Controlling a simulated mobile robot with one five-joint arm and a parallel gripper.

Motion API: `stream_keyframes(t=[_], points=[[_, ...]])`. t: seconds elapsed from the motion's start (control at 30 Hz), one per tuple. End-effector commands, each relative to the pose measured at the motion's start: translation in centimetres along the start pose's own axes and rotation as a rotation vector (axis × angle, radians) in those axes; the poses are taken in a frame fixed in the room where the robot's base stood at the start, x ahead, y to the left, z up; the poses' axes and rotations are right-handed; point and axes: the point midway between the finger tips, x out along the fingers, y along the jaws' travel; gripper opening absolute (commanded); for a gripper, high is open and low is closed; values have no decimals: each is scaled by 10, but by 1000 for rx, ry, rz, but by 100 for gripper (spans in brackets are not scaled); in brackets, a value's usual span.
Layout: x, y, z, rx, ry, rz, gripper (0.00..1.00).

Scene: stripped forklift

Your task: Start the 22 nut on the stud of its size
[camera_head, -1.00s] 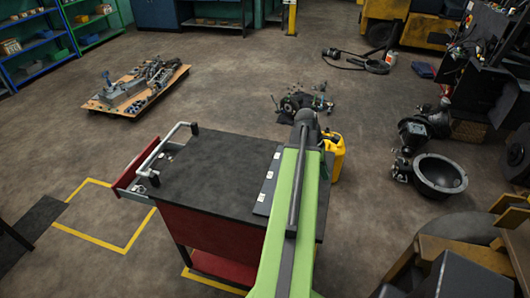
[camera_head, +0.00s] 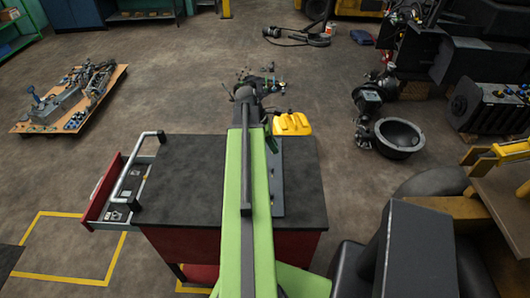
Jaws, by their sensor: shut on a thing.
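My green arm (camera_head: 247,200) reaches forward over the dark-topped red cart, and its grey far end (camera_head: 245,93) shows beyond the cart's back edge. My gripper is not in view, hidden beyond or below the arm. I cannot make out the 22 nut or the stud of its size. A narrow grey plate (camera_head: 277,185) lies on the right part of the cart top (camera_head: 185,180), partly covered by my arm. I see no studs on it.
The cart's red drawer (camera_head: 104,192) stands open at left, beside a pale handle (camera_head: 136,163). A yellow can (camera_head: 292,124) is behind the cart. A board of parts (camera_head: 72,98) lies at far left. Forklift parts and a round bowl (camera_head: 399,137) stand at right.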

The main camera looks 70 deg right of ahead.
Motion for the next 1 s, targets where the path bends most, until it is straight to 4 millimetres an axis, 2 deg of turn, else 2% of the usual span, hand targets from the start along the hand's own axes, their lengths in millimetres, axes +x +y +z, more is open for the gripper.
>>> stream_keyframes(t=[0.23,0.53,0.9,1.0], points=[[40,-1,-30,76,0,-31,0],[41,-3,-35,95,-1,-39,0],[74,-3,-50,92,-1,-38,0],[77,-3,-51,92,-1,-38,0]])
